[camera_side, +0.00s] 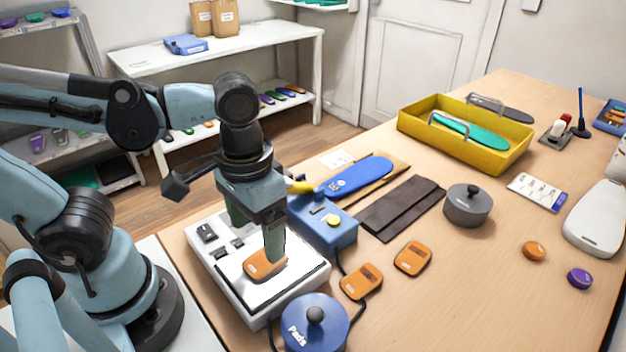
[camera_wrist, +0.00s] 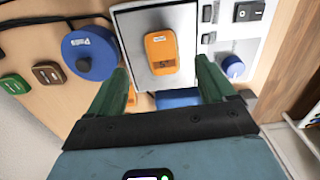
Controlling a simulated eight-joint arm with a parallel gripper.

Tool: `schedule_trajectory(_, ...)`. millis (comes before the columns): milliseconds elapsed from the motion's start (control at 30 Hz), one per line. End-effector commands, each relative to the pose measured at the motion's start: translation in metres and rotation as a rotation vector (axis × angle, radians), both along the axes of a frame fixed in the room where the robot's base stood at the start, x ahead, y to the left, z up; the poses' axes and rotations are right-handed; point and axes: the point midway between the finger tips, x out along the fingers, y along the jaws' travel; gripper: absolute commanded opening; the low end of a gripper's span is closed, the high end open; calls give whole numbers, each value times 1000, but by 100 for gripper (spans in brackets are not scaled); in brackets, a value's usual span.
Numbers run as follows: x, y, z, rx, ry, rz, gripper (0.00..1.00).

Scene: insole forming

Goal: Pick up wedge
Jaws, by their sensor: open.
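An orange wedge (camera_side: 262,265) lies on the white plate of a white press-like device. In the wrist view the orange wedge (camera_wrist: 161,48) lies on the plate, ahead of and between my two green fingers. My gripper (camera_side: 257,243) is low over the plate, with its near finger close to the wedge; I cannot tell whether it touches. In the wrist view my gripper (camera_wrist: 162,70) is open, its fingers on either side and nothing held between them.
A blue lidded pot (camera_side: 315,325), a blue control box (camera_side: 322,222) and orange pads (camera_side: 361,282) stand close by. A grey lidded pot (camera_side: 467,206), dark folded cloth (camera_side: 400,208) and yellow tray (camera_side: 415,122) are farther right. The front right tabletop is mostly clear.

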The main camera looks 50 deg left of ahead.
Motion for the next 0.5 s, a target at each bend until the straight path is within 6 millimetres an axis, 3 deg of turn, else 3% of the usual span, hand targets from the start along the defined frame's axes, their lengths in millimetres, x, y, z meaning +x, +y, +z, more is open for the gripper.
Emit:
schedule_trajectory(267,0,0,-11,0,-1,0,83)
schedule_trajectory(500,-2,2,-33,0,-1,1,83)
